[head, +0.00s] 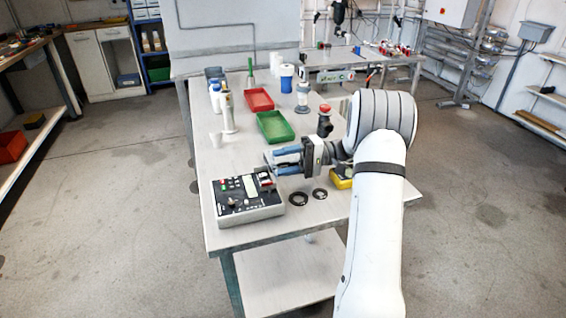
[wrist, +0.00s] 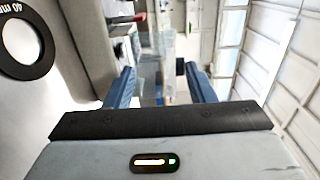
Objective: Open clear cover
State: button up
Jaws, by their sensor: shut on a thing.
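The control box (head: 246,208), grey with a black top panel and several buttons, sits at the near left of the table. My gripper (head: 270,162) is at the right end of this box, just above it, with its blue fingers pointing left. In the wrist view my gripper (wrist: 162,80) has its fingers apart, with the thin, see-through clear cover (wrist: 166,50) between them. I take the fingers to be shut on this cover. The cover's edges and hinge are hard to make out, and I cannot tell how far it is tilted.
Two black rings (head: 299,198) and a yellow box (head: 341,180) lie right of the control box. A green tray (head: 275,127), a red tray (head: 259,100) and several bottles stand farther back.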

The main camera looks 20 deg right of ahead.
jog(key=o, duration=1)
